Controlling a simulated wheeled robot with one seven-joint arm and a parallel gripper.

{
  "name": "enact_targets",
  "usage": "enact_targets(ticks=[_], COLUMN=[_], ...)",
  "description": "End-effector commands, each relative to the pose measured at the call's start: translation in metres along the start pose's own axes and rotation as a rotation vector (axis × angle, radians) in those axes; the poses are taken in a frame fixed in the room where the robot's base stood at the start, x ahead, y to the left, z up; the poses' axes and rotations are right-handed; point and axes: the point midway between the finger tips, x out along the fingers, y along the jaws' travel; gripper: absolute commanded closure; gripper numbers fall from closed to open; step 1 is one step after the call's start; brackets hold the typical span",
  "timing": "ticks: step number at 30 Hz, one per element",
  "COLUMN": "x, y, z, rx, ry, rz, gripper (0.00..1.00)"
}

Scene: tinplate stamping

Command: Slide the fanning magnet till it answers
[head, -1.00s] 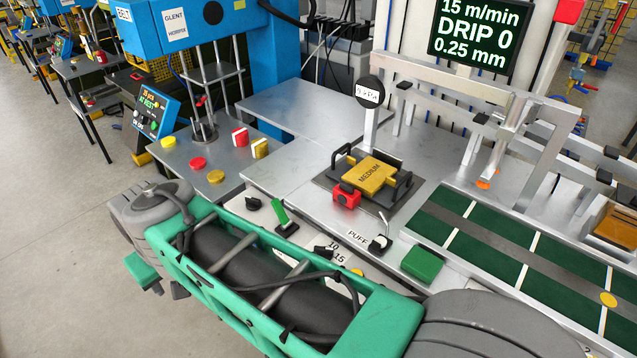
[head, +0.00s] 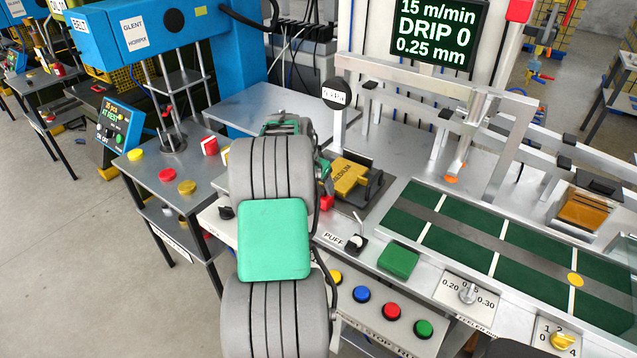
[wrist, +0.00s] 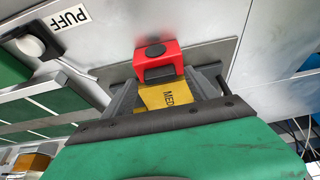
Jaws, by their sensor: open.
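A yellow block marked MEDIUM (head: 348,178) sits on a dark plate on the steel bench, between dark upright guides. A red block (head: 327,202) stands at its near edge, partly hidden by my arm. In the wrist view the red block (wrist: 158,62), with a black knob, shows just beyond the yellow block (wrist: 165,97). I cannot tell for certain which part is the fanning magnet. My gripper (wrist: 165,88) is open above the yellow block, its green housing filling the bottom of the wrist view. In the head view my arm hides the fingers. No contact is visible.
A white PUFF switch (head: 356,240) and green pad (head: 398,260) lie to the right of the block. Several coloured buttons line the front panel (head: 362,294). A steel gantry (head: 470,100) stands over the green belt (head: 500,255). The display (head: 437,32) reads DRIP 0.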

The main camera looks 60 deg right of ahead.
Motion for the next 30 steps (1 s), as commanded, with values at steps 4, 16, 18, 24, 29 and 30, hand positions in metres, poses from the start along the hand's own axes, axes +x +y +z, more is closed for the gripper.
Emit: enact_targets(ticks=[4, 16, 18, 24, 29, 30], x=[0.0075, 0.0073, 0.0073, 0.0071, 0.007, 0.007], y=[-0.0006, -0.0009, -0.0009, -0.0009, -0.0009, -0.0009], z=[0.0, 0.0002, 0.0002, 0.0003, 0.0003, 0.0002], rx=[-0.001, -0.002, -0.002, -0.002, -0.002, -0.002], ry=[0.0, 0.001, 0.001, 0.001, 0.001, 0.001], rz=[-0.002, -0.002, -0.002, -0.002, -0.002, -0.002], gripper=[0.33, 0.51, 0.56, 0.73, 0.86, 0.89])
